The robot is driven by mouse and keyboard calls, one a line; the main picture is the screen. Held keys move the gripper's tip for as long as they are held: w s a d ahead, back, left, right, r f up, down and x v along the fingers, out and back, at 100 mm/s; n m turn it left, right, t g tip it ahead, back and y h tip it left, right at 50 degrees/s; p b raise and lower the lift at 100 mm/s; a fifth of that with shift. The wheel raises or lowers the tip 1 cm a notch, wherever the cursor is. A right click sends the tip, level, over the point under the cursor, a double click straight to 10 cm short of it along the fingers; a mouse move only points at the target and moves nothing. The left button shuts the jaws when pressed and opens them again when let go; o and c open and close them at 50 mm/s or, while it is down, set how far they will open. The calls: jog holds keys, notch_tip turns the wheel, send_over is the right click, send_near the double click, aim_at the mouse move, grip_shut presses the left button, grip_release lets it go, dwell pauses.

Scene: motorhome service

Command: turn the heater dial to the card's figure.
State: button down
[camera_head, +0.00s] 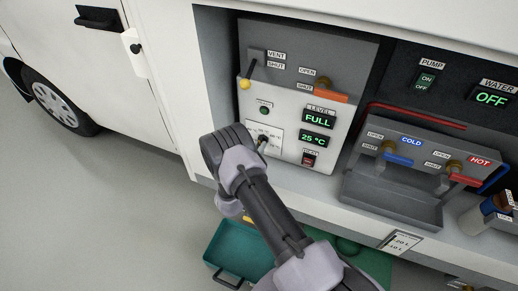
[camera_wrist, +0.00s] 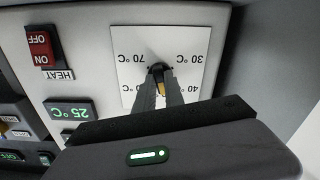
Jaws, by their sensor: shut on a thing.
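The heater dial (camera_wrist: 158,68) is a small dark knob with a yellow-orange mark, on a white scale plate (camera_wrist: 190,45) that appears upside down in the wrist view. The plate shows 70 °C and 30 °C; the figures nearer my gripper are partly hidden. My gripper (camera_wrist: 160,82) is shut on the dial, its two fingers covering much of it. In the head view the plate (camera_head: 276,133) is partly behind my arm. A green display (camera_head: 314,139) reads 25 °C. A white card (camera_head: 401,242) at the counter edge seems to read 20 L and 10 L.
A red HEAT switch (camera_wrist: 41,48) is beside the plate. Above are the VENT lever (camera_head: 245,83) and an orange-handled valve (camera_head: 327,94). COLD and HOT taps stand over a grey tray (camera_head: 390,205) at right. A teal box (camera_head: 228,247) is below. Floor at left is clear.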

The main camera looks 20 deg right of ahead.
jog(key=shift+m, duration=1.1)
jog(key=shift+b, duration=0.3)
jog(key=c, duration=1.4)
grip_release()
jog(key=shift+c, duration=0.2)
jog(key=p+v, duration=0.5)
jog(key=v, duration=1.2)
jog(key=shift+a, duration=0.2)
jog(key=shift+s+r, duration=0.1)
